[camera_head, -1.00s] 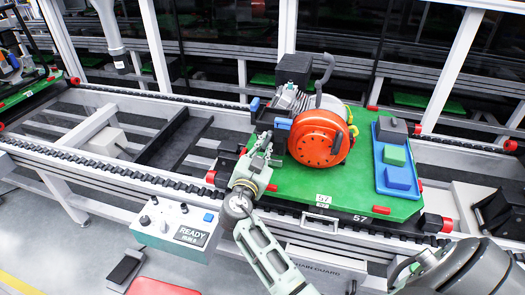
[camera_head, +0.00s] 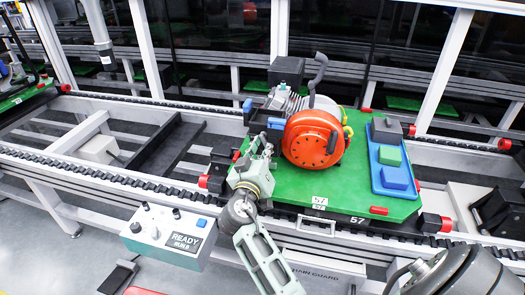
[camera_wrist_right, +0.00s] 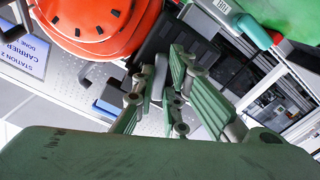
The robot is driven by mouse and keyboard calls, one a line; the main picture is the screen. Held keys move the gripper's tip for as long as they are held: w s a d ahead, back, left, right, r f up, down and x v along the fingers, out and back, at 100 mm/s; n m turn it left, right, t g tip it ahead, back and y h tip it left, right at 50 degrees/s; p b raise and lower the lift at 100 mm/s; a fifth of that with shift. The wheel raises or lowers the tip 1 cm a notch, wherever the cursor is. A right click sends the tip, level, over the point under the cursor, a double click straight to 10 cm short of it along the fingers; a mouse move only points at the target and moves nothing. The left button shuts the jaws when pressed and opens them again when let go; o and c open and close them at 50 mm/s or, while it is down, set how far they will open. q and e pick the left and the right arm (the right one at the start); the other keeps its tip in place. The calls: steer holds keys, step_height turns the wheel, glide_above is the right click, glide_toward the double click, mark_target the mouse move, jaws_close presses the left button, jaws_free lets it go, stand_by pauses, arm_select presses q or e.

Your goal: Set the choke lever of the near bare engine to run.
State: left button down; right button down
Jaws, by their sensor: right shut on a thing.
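The near bare engine (camera_head: 312,140), with a round orange-red cover and grey finned cylinder, sits on a green pallet (camera_head: 345,203). The cover also shows at the upper left of the right wrist view (camera_wrist_right: 95,25). My right gripper (camera_head: 265,145) is at the engine's left side, beside the cover and just below a blue part (camera_head: 276,123). In the right wrist view its fingers (camera_wrist_right: 170,92) are shut on a small grey piece, which seems to be the choke lever (camera_wrist_right: 159,76); they hide most of it. The lever's setting cannot be read. My left gripper is not in view.
A blue tray (camera_head: 380,190) with grey, green and blue blocks lies on the pallet's right. A control box (camera_head: 170,235) with a READY display stands in front of the conveyor rail (camera_head: 100,178). A black exhaust-like pipe (camera_head: 318,70) rises behind the engine.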

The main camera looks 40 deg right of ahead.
steer(key=shift+r+n, duration=0.1)
steer(key=shift+n, duration=0.3)
steer(key=c, duration=1.8)
jaws_free()
steer(key=shift+s, duration=0.1)
steer(key=v, duration=0.7)
steer(key=shift+a, duration=0.15)
steer(key=shift+s, duration=0.2)
